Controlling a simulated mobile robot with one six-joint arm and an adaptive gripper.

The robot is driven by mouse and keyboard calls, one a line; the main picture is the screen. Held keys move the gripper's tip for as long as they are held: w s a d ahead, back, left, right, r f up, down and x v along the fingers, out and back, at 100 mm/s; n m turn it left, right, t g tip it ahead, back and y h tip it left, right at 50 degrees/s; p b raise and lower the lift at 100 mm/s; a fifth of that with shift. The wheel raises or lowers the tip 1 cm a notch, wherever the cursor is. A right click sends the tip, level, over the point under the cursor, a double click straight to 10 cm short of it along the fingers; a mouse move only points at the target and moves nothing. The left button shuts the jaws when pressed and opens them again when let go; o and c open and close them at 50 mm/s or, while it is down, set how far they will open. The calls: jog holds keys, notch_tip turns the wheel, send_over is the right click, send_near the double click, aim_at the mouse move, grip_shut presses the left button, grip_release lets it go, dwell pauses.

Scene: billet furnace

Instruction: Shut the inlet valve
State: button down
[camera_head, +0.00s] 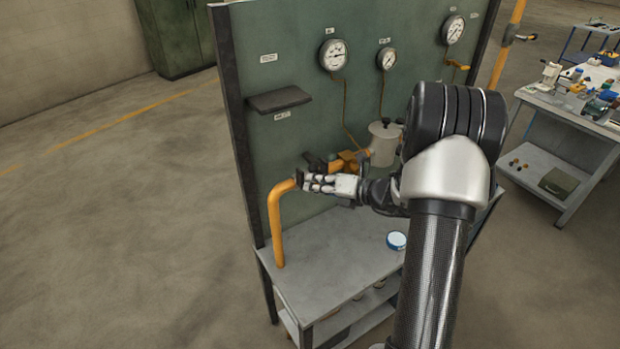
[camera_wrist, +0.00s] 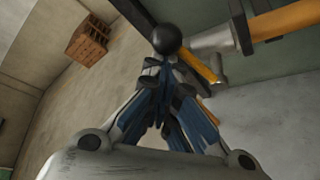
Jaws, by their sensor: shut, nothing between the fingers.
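The inlet valve (camera_head: 350,159) appears to be the yellow fitting on the orange pipe (camera_head: 276,225) in front of the green panel, in the head view. A dark handle part (camera_head: 315,161) shows at its left, just above my gripper (camera_head: 306,183). My gripper is shut and empty, pointing left, close beside the pipe. In the wrist view a black ball knob (camera_wrist: 172,38) lies just past the closed fingertips (camera_wrist: 163,66); I cannot tell if they touch. The orange pipe also shows at upper right (camera_wrist: 285,20). My arm hides part of the panel.
The green panel (camera_head: 270,165) carries several gauges and a small dark shelf (camera_head: 279,99). A pale lidded pot (camera_head: 383,143) is right of the valve. A cluttered table (camera_head: 570,105) stands at right. Floor at left is clear.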

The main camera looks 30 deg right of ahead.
jog(key=shift+d+r+p, duration=0.3)
jog(key=shift+d+p, duration=0.2)
jog(key=shift+d, duration=0.1)
jog(key=shift+w+d, duration=0.1)
jog(key=shift+d, duration=0.05)
